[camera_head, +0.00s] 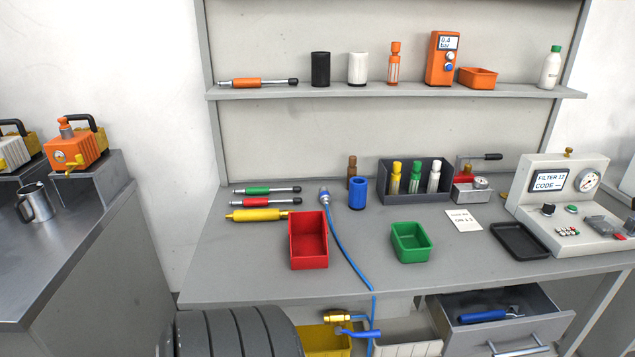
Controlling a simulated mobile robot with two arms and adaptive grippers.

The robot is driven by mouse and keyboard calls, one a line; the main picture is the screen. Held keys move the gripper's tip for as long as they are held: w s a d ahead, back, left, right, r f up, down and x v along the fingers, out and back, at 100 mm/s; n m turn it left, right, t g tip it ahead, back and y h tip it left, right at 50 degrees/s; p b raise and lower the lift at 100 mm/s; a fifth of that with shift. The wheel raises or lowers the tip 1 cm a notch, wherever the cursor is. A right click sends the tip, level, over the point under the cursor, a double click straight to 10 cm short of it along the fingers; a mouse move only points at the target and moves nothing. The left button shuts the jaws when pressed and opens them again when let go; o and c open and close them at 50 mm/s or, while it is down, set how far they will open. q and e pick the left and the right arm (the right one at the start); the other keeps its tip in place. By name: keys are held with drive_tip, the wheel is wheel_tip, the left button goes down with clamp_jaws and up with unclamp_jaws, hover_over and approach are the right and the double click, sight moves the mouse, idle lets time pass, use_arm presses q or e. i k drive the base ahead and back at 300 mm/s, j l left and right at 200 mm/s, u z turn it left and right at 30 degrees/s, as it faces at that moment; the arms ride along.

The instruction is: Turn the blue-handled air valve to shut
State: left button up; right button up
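The air valve has a brass body (341,317) and a blue lever handle (358,333). It is low in the picture, just below the front edge of the workbench. The handle points to the right and lies roughly level, a little below the brass body. A blue hose (345,245) runs from a metal connector (325,197) on the bench, over the front edge and down beside the valve. Neither of my grippers is in view.
A yellow bin (322,341) and a pale bin (408,346) stand below the bench. An open drawer (510,335) holding a blue-handled tool is at the right. A dark ribbed round object (235,332) fills the lower left. Red (308,254) and green (411,251) bins sit on the bench.

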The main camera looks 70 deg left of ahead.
sight(376, 333)
drive_tip(key=u, duration=1.75)
